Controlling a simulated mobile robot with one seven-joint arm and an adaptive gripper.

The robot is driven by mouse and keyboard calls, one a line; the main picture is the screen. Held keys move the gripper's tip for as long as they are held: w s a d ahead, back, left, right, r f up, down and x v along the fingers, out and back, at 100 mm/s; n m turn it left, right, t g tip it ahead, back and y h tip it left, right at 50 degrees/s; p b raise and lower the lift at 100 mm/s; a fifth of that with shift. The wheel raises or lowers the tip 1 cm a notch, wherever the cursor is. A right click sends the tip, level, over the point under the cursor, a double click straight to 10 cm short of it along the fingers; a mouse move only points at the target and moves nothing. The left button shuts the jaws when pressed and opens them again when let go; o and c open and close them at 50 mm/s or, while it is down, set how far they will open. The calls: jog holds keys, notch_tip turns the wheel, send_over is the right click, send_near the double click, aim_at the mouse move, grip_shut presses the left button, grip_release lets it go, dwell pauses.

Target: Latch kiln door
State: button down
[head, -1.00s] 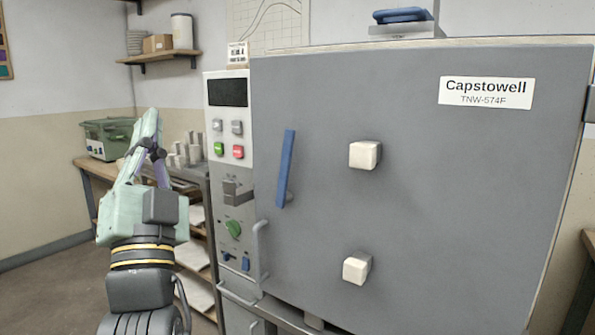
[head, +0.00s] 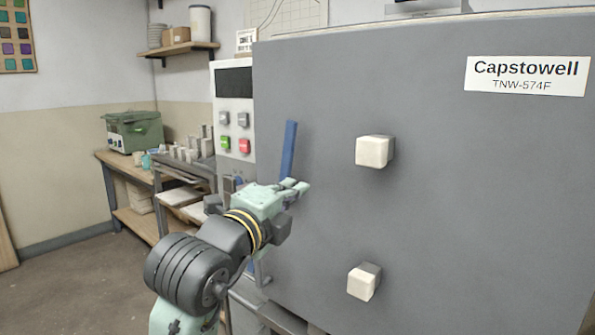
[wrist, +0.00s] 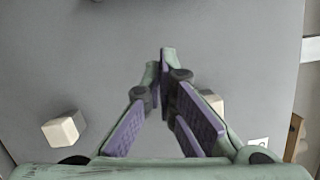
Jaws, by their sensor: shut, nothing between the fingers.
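The kiln door (head: 440,210) is a large flat grey panel beside the white control panel, and it also shows in the wrist view (wrist: 225,45). I cannot tell whether it is fully closed. A blue latch handle (head: 288,150) stands nearly upright on the door's left side, slightly tilted. Its lower end is hidden behind my gripper (head: 303,188). My gripper is shut and empty, with its fingers pointing at the door; the fingertips (wrist: 165,62) meet in the wrist view. I cannot tell whether they touch the door or handle. The handle does not clearly show in the wrist view.
Two white blocks, an upper one (head: 374,151) and a lower one (head: 363,282), stick out of the door. A control panel (head: 234,120) with buttons stands left of it. A workbench (head: 130,165) with a green box (head: 133,131) is at the back left. Floor at left is clear.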

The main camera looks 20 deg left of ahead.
aim_at(286, 167)
jog(key=w+p, duration=0.1)
jog(key=w, duration=0.2)
jog(key=w+p, duration=0.1)
jog(key=w, duration=0.3)
jog(key=w+d+p, duration=0.1)
jog(key=w, duration=0.2)
jog(key=shift+w+r+p, duration=0.15)
jog(key=shift+r+p, duration=0.15)
jog(key=shift+r, duration=0.1)
jog(key=a, duration=0.1)
jog(key=a+p, duration=0.1)
jog(key=shift+w+a+r, duration=0.2)
jog(key=shift+w+a, duration=0.1)
jog(key=shift+a, duration=0.05)
jog(key=shift+w+a, duration=0.2)
jog(key=shift+a, duration=0.25)
jog(key=shift+a+r+n, duration=0.15)
jog(key=shift+a+n, duration=0.1)
jog(key=shift+n, duration=0.15)
